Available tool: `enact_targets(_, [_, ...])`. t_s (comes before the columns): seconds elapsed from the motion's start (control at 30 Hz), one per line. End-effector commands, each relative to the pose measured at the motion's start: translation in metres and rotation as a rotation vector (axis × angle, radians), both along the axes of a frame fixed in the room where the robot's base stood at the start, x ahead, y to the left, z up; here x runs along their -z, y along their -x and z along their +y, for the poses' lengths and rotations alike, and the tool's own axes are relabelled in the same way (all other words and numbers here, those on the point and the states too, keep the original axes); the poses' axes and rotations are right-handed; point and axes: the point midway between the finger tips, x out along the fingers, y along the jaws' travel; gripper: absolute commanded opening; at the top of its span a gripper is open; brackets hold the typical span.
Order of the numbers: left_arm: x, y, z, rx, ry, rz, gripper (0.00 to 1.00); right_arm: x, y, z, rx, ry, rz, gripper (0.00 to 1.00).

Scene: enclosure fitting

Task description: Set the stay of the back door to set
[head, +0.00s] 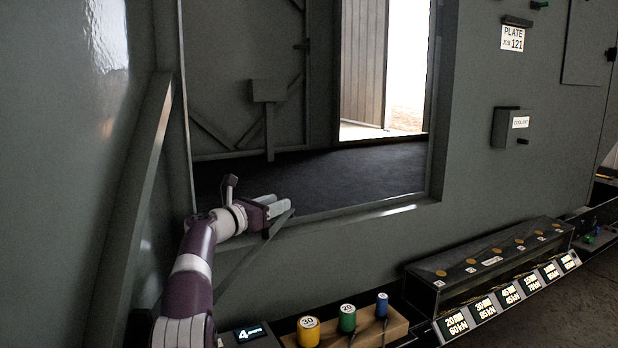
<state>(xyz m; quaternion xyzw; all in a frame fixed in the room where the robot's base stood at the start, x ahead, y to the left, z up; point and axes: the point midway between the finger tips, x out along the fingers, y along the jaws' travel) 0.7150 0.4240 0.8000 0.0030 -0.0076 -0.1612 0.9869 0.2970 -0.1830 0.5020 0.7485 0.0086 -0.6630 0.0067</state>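My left gripper (277,204) reaches in from the lower left and is at the lower sill of the large opening. Its two pale fingers point right and lie close together; whether they are open or shut is unclear. A thin slanted bar (245,262) runs from just under the fingers down to the lower left; I cannot tell whether they touch it. Through the opening, a bright doorway (405,80) shows at the back with a dark ribbed panel (362,60) standing at its left. I cannot clearly make out the back door's stay. My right gripper is out of view.
A grey panel with a slanted brace (140,190) stands close left of my arm. Below are a wooden block (372,330) with yellow, green and blue cylinders and a long dark box (490,262) with lit labels. The dark floor (330,175) inside the opening is clear.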

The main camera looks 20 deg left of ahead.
Motion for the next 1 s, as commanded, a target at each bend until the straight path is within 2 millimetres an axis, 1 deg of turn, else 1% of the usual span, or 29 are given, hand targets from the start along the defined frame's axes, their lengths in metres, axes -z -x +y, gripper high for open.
enact_targets(0.03, [-0.007, 0.0, -0.018, 0.009, -0.001, 0.0, 0.4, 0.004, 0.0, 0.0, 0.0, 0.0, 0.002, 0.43])
enact_targets(0.1, [-0.022, 0.001, -0.039, 0.009, 0.0, 0.0, 0.4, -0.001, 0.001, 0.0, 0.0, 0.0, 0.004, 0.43])
enact_targets(0.2, [-0.038, 0.001, -0.065, 0.007, -0.001, 0.0, 0.4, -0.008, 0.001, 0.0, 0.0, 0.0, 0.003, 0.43])
enact_targets(0.3, [-0.051, 0.001, -0.087, 0.007, 0.0, 0.0, 0.4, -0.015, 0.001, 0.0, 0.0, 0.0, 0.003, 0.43])
enact_targets(0.4, [-0.059, 0.001, -0.102, 0.006, 0.0, 0.001, 0.4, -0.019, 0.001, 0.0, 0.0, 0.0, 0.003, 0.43])
enact_targets(0.5, [-0.063, 0.001, -0.11, 0.004, 0.0, 0.0, 0.4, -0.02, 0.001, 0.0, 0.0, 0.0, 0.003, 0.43])
enact_targets(0.6, [-0.063, 0.001, -0.113, 0.004, 0.0, 0.001, 0.4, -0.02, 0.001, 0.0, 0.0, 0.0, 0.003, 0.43])
enact_targets(1.0, [-0.063, 0.001, -0.113, 0.004, 0.0, 0.0, 0.4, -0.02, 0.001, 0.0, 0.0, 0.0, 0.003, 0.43])
